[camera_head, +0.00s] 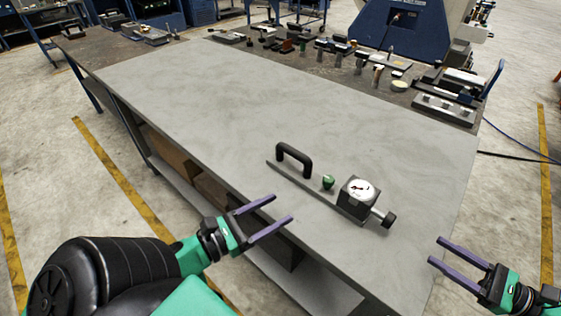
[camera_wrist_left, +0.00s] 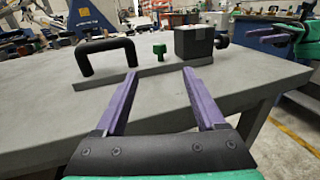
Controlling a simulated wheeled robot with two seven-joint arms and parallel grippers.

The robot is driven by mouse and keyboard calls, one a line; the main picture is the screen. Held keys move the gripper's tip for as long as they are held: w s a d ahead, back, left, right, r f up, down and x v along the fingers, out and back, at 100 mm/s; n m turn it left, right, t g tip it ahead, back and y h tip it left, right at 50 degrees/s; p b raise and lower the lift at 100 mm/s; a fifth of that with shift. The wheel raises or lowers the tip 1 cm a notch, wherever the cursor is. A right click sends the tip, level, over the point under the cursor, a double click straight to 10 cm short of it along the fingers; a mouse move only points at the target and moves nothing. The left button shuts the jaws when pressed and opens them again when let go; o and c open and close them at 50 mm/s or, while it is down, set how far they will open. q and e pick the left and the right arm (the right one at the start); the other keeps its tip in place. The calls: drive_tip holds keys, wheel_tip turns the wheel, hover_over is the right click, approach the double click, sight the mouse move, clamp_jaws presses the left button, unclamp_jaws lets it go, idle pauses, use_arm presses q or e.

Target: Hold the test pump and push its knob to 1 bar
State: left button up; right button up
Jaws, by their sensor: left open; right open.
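The test pump lies on the near right part of the grey table. It has a flat base bar (camera_head: 312,193), a black handle (camera_head: 294,157) at its left end, a green knob (camera_head: 328,182) in the middle and a dark block with a round white gauge (camera_head: 361,189). A black knob (camera_head: 388,219) sticks out from the block at the right. The gauge reading is too small to tell. In the left wrist view, the handle (camera_wrist_left: 106,58) is ahead. My right gripper (camera_head: 435,251) is open and empty, right of the pump.
The table (camera_head: 220,100) is clear around and left of the pump. Several small tools and parts line its far edge, with a dark tray (camera_head: 444,108) at the far right.

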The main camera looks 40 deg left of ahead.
sight(324, 183)
use_arm(q)
drive_tip(key=x, duration=1.4)
drive_tip(key=shift+w, duration=0.2)
drive_tip(key=shift+c, duration=0.4)
clamp_jaws()
